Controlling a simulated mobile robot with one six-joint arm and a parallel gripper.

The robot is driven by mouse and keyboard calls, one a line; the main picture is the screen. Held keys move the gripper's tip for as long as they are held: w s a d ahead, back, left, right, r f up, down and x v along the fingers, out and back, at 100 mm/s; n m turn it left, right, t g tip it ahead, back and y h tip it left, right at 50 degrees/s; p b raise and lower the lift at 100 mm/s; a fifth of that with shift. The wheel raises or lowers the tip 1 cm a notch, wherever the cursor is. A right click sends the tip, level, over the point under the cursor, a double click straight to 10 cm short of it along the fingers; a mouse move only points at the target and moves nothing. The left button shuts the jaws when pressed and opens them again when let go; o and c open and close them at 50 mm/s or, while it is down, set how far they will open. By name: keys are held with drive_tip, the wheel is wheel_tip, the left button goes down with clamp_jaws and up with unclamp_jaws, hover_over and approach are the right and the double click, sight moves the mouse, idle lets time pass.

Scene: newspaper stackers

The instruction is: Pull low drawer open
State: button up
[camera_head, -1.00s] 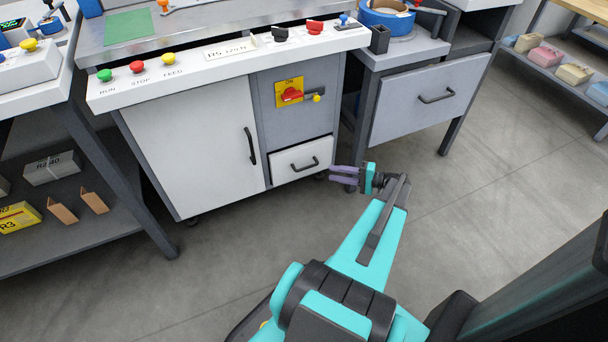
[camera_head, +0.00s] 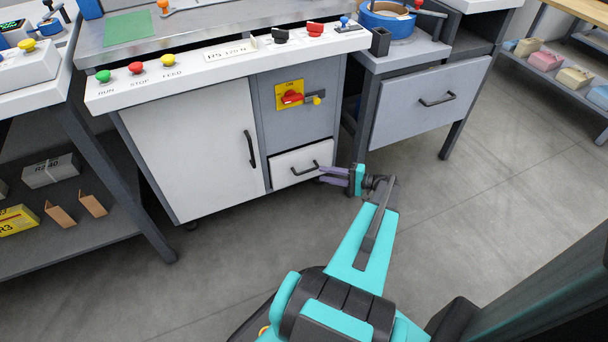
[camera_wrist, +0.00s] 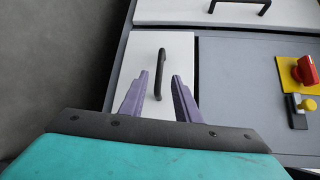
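The low drawer (camera_head: 288,164) is a small white front at the bottom right of the machine cabinet, below the red switch. It looks shut. Its black bar handle (camera_head: 305,170) also shows in the wrist view (camera_wrist: 160,74). My gripper (camera_head: 322,174) is just right of the handle in the head view, its purple fingers pointing at the drawer. In the wrist view my gripper (camera_wrist: 161,80) is open, with the handle's near end between the two fingertips. I cannot tell whether a finger touches the handle.
The large white cabinet door (camera_head: 190,150) with a black handle is left of the drawer. A red rotary switch on a yellow plate (camera_head: 289,96) is above. A grey bench drawer (camera_head: 430,102) stands to the right. The floor (camera_head: 480,220) at right is clear.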

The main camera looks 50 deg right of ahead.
sight(306, 171)
drive_tip(key=b+x, duration=0.2)
drive_tip(key=x, duration=0.7)
clamp_jaws()
